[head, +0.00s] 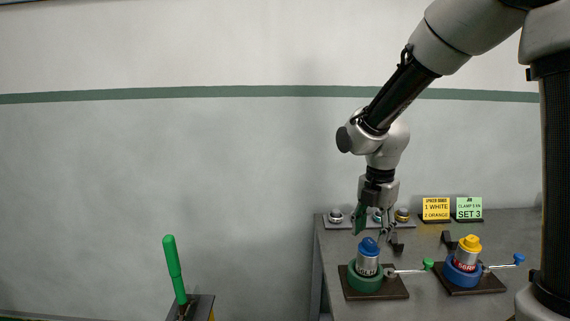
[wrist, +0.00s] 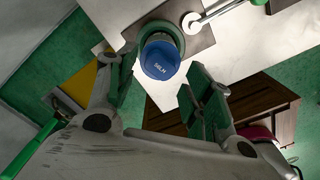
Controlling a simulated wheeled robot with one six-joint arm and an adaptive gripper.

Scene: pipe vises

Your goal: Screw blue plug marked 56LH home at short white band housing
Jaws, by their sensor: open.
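The blue plug (head: 369,245) sits on top of a silver housing (head: 367,265) held upright in a green round vise (head: 365,283). In the wrist view the blue plug (wrist: 160,60) faces me, and its marking appears to read 56LH. My gripper (head: 374,228) is above the plug in the head view. In the wrist view my gripper (wrist: 162,82) is open, its green-padded fingers on either side of the plug with gaps. The housing's band is too small to make out, and I cannot tell how deep the plug sits.
A yellow plug (head: 470,243) tops another housing in a blue vise (head: 464,273) to the right. Vise handles (head: 410,270) stick out sideways. A rack (head: 338,223) with several fittings, a yellow sign (head: 436,209) and a green sign (head: 469,208) stand behind. A green lever (head: 174,268) rises at left.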

